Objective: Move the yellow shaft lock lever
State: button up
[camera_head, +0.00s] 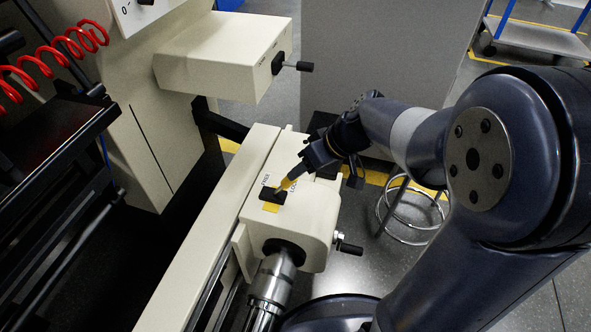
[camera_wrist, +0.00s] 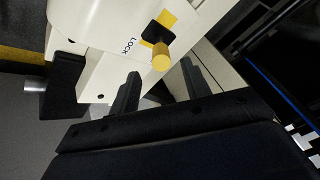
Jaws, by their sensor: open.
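The yellow shaft lock lever (camera_head: 288,184) stands up from a black pivot block (camera_head: 271,195) on top of the cream housing (camera_head: 310,215). In the wrist view the lever's round yellow end (camera_wrist: 161,61) points toward the camera. A yellow patch (camera_head: 271,208) lies beside the block. A LOCK label (camera_wrist: 129,46) is printed next to the lever. My gripper (camera_head: 296,174) comes down from the upper right, close to the lever. In the wrist view my gripper (camera_wrist: 160,72) is open, with the lever's end appearing between its fingertips. I cannot tell whether they touch it.
A metal shaft (camera_head: 271,285) sticks out of the housing's front. A black-knobbed handle (camera_head: 347,246) juts from its right side. A cream box (camera_head: 225,55) with a small lever overhangs behind. A round metal stool frame (camera_head: 410,210) stands on the floor at right.

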aim_at(283, 185)
jog(key=p+v, duration=0.1)
jog(key=v, duration=0.3)
jog(key=shift+d+r, duration=0.2)
jog(key=shift+r, duration=0.05)
jog(key=b+x, duration=0.4)
jog(key=x, duration=0.6)
jog(key=shift+a+f, duration=0.25)
jog(key=shift+f, duration=0.1)
jog(key=shift+w+a+r+p, duration=0.1)
jog(key=shift+r+p, duration=0.05)
jog(key=shift+p, duration=0.3)
jog(key=shift+b, duration=0.4)
